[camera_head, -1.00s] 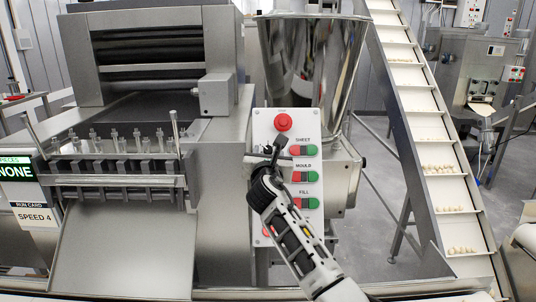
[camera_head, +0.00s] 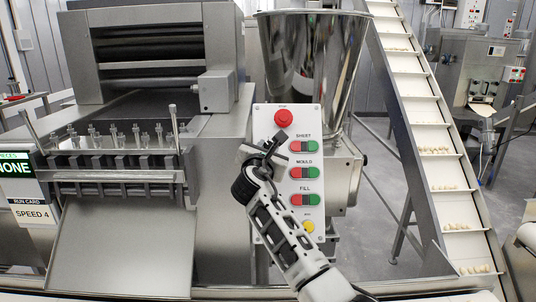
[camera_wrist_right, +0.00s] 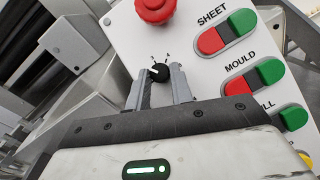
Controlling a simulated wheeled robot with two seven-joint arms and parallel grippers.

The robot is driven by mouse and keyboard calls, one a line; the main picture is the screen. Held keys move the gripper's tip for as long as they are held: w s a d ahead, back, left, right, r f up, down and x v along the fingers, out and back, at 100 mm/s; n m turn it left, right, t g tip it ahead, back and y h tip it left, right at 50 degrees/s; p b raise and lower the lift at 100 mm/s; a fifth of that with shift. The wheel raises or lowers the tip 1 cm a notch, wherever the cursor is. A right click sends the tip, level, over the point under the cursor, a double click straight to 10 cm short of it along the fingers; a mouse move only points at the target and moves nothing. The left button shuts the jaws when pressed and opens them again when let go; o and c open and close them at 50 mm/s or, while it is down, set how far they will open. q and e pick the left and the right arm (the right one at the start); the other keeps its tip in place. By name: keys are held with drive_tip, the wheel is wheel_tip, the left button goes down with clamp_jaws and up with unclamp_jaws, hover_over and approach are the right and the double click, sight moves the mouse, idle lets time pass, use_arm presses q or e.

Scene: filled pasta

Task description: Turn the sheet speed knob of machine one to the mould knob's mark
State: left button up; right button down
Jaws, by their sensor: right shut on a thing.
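A black knob (camera_wrist_right: 159,72) sits on the white control panel (camera_head: 261,118) of the machine, below the red stop button and left of the SHEET buttons. Small marks, which look like a 3 and a 4, are printed above it. My right gripper (camera_head: 270,146) is at the panel. In the right wrist view its two grey fingers (camera_wrist_right: 160,78) are shut on the black knob, one on each side. The knob's pointer is too small to read. No second knob shows; my gripper and wrist cover part of the panel's left side. My left gripper is not in view.
The panel has a red stop button (camera_head: 284,118) and red-green SHEET (camera_head: 303,146), MOULD (camera_head: 303,172) and FILL (camera_head: 303,199) buttons close right of my gripper. A run card (camera_head: 33,213) reads SPEED 4. A steel hopper (camera_head: 312,60) stands behind; a conveyor (camera_head: 425,125) rises at right.

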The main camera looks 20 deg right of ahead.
drive_tip(key=m+g+h, duration=0.1)
drive_tip(key=m, duration=0.1)
drive_tip(key=m+g+h+b, duration=0.1)
drive_tip(key=m, duration=0.1)
drive_tip(key=m+g, duration=0.1)
drive_tip(key=m, duration=0.2)
drive_tip(key=shift+w+a+r+h+b, duration=0.2)
drive_tip(key=shift+a+h+b, duration=0.1)
drive_tip(key=shift+h, duration=0.1)
drive_tip(key=m+g, duration=0.1)
drive_tip(key=m, duration=0.1)
drive_tip(key=m+g, duration=0.2)
drive_tip(key=m, duration=0.1)
drive_tip(key=shift+w+r, duration=0.1)
drive_tip(key=shift+r, duration=0.05)
drive_tip(key=shift+m+g, duration=0.7)
drive_tip(key=shift+m, duration=0.6)
drive_tip(key=c, duration=1.2)
unclamp_jaws()
drive_tip(key=shift+c, duration=0.2)
drive_tip(key=b+v, duration=0.2)
drive_tip(key=v, duration=1.4)
drive_tip(key=shift+w, duration=0.15)
